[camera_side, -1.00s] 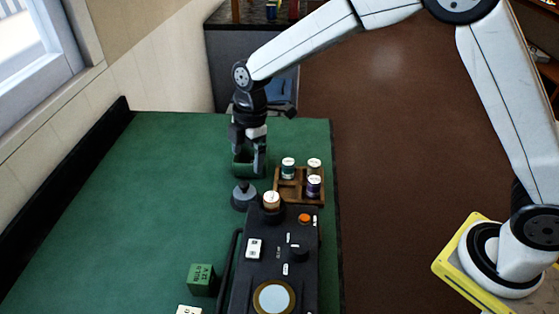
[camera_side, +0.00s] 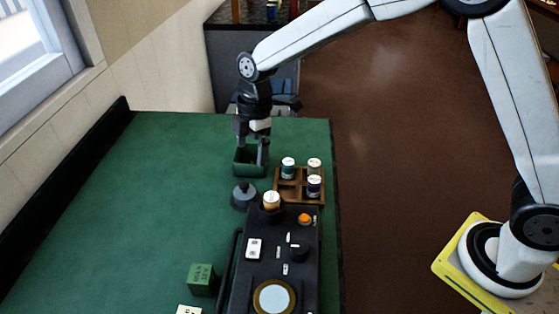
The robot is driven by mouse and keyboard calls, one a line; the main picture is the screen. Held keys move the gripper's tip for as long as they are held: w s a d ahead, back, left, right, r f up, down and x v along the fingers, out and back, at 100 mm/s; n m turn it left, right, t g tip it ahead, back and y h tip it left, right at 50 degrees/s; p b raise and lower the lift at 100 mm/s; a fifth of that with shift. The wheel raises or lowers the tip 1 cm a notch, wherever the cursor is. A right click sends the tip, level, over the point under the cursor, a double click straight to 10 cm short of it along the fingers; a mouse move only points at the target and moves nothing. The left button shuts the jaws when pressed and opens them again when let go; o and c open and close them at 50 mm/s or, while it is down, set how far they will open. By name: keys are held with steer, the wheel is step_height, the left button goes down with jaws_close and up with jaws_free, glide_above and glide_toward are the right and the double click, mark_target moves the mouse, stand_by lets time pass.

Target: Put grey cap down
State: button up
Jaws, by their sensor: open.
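The grey cap (camera_side: 243,196), a dark grey piece with a knob on top, sits upright on the green table, just left of the black panel's far end. My gripper (camera_side: 252,158) is open and points down behind the cap, apart from it. Its fingers overlap the small green open box (camera_side: 249,173) in the picture. I cannot tell whether the fingertips are inside the box or above it. I see nothing held between the fingers.
A wooden rack (camera_side: 299,199) with several small jars stands right of the cap. Another jar (camera_side: 271,200) stands at the far end of the black panel (camera_side: 262,259). A green cube (camera_side: 202,279) lies nearer. The table's left side is clear.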

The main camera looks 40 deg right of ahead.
steer(key=s+d+f+m+t+h, duration=0.1)
steer(key=s+d+f+m+t, duration=0.1)
steer(key=s+d+m, duration=1.4)
steer(key=s+m, duration=0.1)
steer(key=s, duration=0.1)
steer(key=shift+s+f+h, duration=0.25)
steer(key=shift+s+h, duration=0.05)
steer(key=shift+s, duration=0.05)
